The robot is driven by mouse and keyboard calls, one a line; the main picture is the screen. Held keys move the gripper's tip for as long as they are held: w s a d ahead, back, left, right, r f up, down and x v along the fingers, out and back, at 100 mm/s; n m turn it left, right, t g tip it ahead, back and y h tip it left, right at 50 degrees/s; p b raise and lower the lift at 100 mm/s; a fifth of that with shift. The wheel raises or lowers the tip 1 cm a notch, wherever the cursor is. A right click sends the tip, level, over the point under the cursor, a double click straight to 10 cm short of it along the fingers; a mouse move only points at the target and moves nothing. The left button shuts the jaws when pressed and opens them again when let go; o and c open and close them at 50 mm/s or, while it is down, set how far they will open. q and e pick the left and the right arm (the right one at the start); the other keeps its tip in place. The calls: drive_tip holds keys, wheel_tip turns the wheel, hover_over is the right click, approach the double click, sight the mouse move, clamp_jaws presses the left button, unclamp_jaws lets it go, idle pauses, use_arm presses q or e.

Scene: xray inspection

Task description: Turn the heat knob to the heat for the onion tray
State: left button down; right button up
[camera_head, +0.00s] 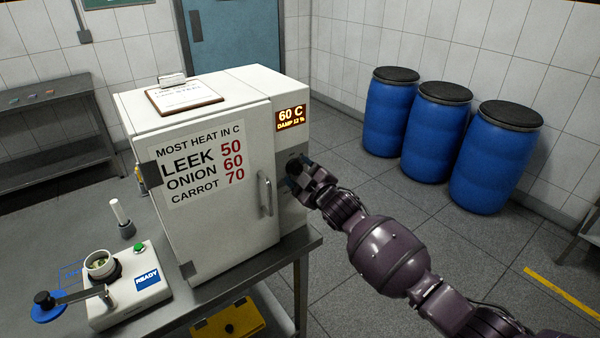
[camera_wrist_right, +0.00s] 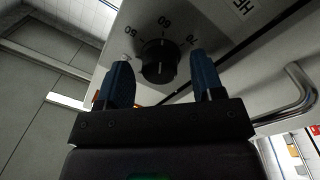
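The white cabinet (camera_head: 235,225) stands on a metal table, its door shut. Its sign (camera_head: 203,165) lists LEEK 50, ONION 60, CARROT 70. My right gripper (camera_head: 303,175) is at the panel below the display. Its blue fingers (camera_wrist_right: 162,82) are apart, one to each side of the knob, with gaps visible. The knob is mostly hidden in the head view. My left gripper is not in view.
The door handle (camera_head: 265,193) is just left of my right gripper. A clipboard (camera_head: 184,96) lies on the cabinet. A device marked READY (camera_head: 130,287) stands on the table at left. Several blue barrels, including the nearest (camera_head: 492,165), stand beyond open floor.

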drive_tip(key=shift+s, duration=0.1)
drive_tip(key=b+v, duration=0.1)
drive_tip(key=v, duration=0.9)
drive_tip(key=shift+s+d, duration=0.2)
drive_tip(key=shift+d, duration=0.05)
idle(0.4)
